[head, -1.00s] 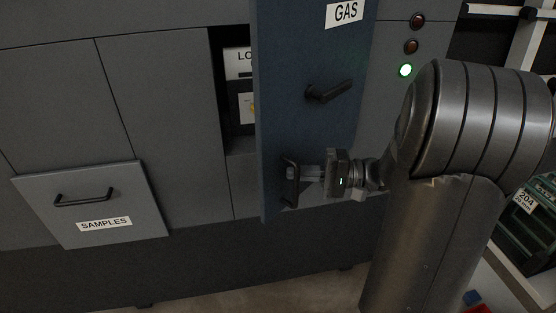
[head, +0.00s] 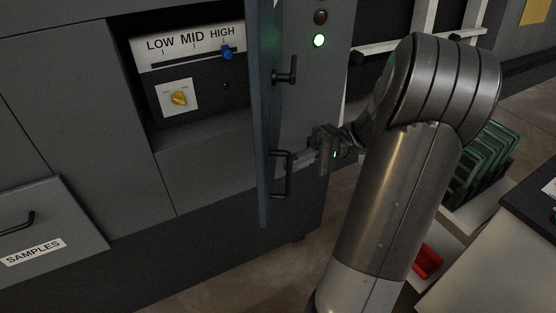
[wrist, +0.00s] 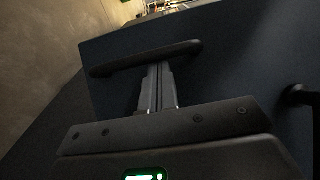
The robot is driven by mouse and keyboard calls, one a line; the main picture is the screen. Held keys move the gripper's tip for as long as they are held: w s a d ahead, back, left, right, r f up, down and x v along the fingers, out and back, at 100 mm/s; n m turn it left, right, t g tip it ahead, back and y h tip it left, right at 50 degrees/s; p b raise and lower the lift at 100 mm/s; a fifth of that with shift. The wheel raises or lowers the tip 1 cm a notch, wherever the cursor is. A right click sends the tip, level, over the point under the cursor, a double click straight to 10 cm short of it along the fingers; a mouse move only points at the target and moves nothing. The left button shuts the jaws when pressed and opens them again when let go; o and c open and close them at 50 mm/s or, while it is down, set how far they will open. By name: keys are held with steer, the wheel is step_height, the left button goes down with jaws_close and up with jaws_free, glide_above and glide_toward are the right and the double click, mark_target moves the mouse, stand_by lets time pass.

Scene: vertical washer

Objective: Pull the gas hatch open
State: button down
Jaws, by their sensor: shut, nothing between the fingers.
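The gas hatch (head: 260,125), a dark blue door, stands swung out from the machine and shows almost edge-on in the head view. Its broad face (wrist: 235,65) fills much of the wrist view. A black bar handle (head: 290,178) is on its lower part, and a second black handle (head: 287,76) is higher up. My gripper (head: 284,160) is at the lower handle. In the wrist view its fingers (wrist: 158,68) are shut together, their tips reaching under the handle bar (wrist: 118,64) without pinching it.
The opened recess shows a LOW MID HIGH slider (head: 227,53) and a yellow knob (head: 179,98). The SAMPLES drawer (head: 50,235) sticks out at the left. Green racks (head: 480,160) and a red bin (head: 427,262) are at the right.

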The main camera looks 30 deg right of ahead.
steer(key=s+d, duration=0.2)
steer(key=d, duration=1)
steer(key=shift+s+d, duration=0.15)
steer(key=shift+s, duration=0.15)
steer(key=shift+d, duration=0.1)
stand_by(0.8)
